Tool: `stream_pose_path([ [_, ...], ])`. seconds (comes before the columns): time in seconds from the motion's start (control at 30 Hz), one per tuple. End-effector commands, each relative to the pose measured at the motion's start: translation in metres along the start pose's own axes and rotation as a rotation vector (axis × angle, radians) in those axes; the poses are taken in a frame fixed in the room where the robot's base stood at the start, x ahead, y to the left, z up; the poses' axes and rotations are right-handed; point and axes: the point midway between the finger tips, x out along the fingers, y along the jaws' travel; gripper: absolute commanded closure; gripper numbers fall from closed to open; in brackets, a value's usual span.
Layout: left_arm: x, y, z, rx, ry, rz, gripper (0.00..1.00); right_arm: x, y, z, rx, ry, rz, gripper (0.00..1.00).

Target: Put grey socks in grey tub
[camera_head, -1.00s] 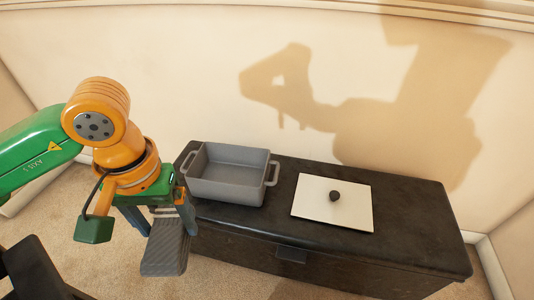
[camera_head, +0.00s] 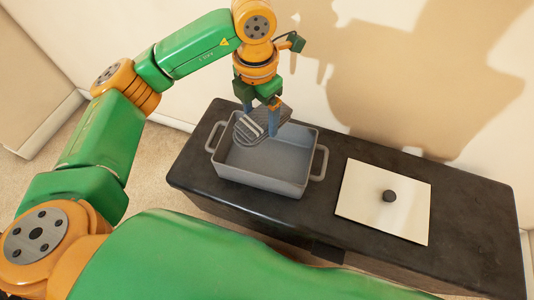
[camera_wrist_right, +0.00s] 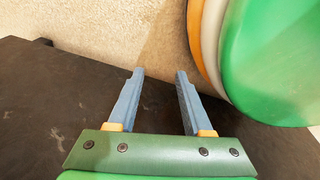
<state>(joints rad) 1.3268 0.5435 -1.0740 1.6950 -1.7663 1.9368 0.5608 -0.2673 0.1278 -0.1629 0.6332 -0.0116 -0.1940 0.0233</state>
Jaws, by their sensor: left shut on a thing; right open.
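The grey tub (camera_head: 265,170) stands on the left part of a dark cabinet top, with a handle at each end. My left gripper (camera_head: 260,120) points down over the tub's back left part. It is shut on the grey socks (camera_head: 249,128), a grey ribbed bundle with lighter stripes, held at about the height of the tub's rim or above it. I cannot tell whether the socks touch the tub. My right gripper (camera_wrist_right: 158,75) shows in the right wrist view, open and empty above a dark surface. It is not visible in the head view.
The wall is close behind the cabinet. Carpet lies at the left.

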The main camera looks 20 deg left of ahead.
Motion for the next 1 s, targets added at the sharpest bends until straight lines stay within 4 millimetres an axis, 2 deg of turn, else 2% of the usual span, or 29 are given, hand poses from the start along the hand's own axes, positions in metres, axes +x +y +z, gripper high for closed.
stream_pose_path([
  [0.3, 0.044, -0.004, 0.011, -1.169, 0.016, 0.0, 0.73, -0.001, 0.001, 0.0, 0.0, 0.0, 0.001, 0.5],
  [0.5, 0.068, -0.006, 0.011, -1.772, 0.024, 0.015, 0.73, -0.001, 0.001, -0.002, -0.001, 0.002, 0.001, 0.5],
  [0.67, 0.08, -0.006, 0.011, -2.005, 0.024, 0.025, 0.73, 0.001, 0.001, -0.002, -0.001, 0.003, 0.001, 0.5],
  [0.77, 0.107, -0.006, 0.009, -2.04, 0.026, 0.031, 0.73, 0.009, 0.0, -0.001, 0.001, 0.003, 0.002, 0.5],
  [0.87, 0.13, -0.006, 0.009, -2.038, 0.025, 0.029, 0.73, 0.013, -0.002, -0.017, 0.002, 0.023, 0.0, 0.5],
  [1.0, 0.158, -0.007, 0.008, -2.036, 0.025, 0.029, 0.73, 0.019, -0.007, -0.023, 0.003, 0.022, -0.007, 0.5],
])
